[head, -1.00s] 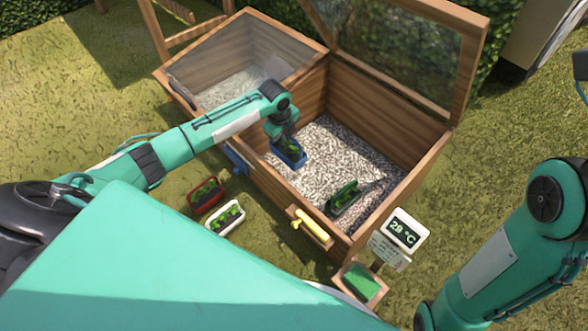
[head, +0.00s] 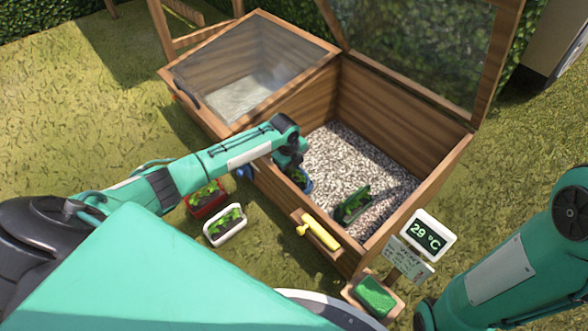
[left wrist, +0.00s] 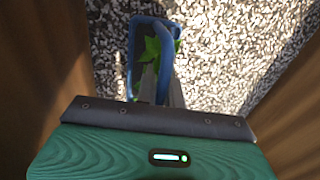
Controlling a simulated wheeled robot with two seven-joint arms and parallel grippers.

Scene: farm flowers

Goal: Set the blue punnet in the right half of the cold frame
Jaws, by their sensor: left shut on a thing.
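The blue punnet (head: 304,181), with green seedlings, is in the right half of the wooden cold frame (head: 428,189), near its left end and close to the front wall. My left gripper (head: 293,166) reaches over the front wall and hides much of the punnet. The right half's glazed lid (head: 420,50) stands open. My right gripper is out of view.
A green punnet (head: 352,205) stands on the gravel towards the right end. The left half's lid (head: 250,65) is closed. Red (head: 206,200) and white (head: 226,224) punnets stand on the grass in front. A yellow handle (head: 320,232) and a temperature sign (head: 428,236) are at the front right.

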